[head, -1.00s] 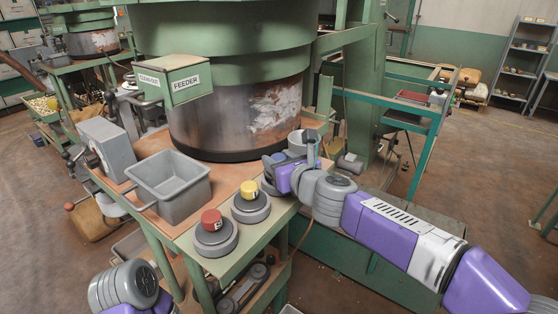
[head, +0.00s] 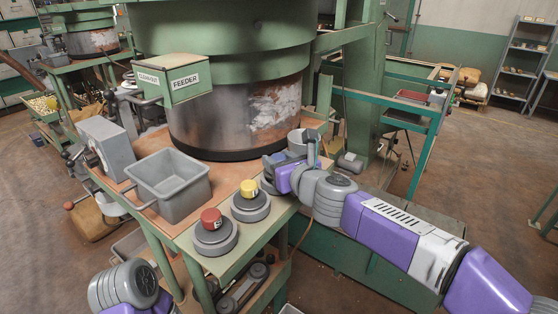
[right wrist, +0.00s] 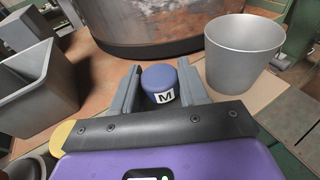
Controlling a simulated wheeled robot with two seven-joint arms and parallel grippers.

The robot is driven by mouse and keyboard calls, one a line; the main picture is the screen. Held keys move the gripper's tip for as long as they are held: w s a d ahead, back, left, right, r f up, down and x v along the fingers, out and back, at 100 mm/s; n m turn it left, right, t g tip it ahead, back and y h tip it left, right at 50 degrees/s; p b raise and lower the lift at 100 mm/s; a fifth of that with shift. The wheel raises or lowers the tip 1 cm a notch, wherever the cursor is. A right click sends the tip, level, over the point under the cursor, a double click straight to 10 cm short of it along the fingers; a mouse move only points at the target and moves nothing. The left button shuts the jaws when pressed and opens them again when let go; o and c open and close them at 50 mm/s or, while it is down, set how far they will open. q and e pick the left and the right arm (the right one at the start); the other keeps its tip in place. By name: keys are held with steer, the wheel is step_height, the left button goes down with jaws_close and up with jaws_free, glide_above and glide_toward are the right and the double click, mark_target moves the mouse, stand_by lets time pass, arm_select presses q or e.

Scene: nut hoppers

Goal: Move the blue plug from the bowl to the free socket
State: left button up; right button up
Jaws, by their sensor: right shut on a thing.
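The blue plug (right wrist: 160,82), with a white "M" label, is between the two grey fingers of my right gripper (right wrist: 159,88) in the right wrist view. The gripper is shut on it. In the head view my right gripper (head: 271,171) is at the right end of the bench, beside the yellow plug, and largely hides the blue plug. The grey metal bowl (right wrist: 243,58) stands to the right of the gripper; it also shows behind it in the head view (head: 297,140). I cannot make out the free socket; the gripper may cover it. My left gripper is out of view.
A red plug (head: 211,217) and a yellow plug (head: 248,187) sit in round grey sockets along the bench front. A grey bin (head: 182,196) stands to their left.

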steer(key=shift+f+b, duration=0.6)
steer(key=o, duration=0.9)
steer(key=shift+s, duration=0.1)
steer(key=shift+v, duration=2.55)
steer(key=p+v, duration=0.1)
steer(key=v, duration=0.4)
steer(key=shift+s+d+p, duration=0.25)
steer(key=shift+s+p, duration=0.1)
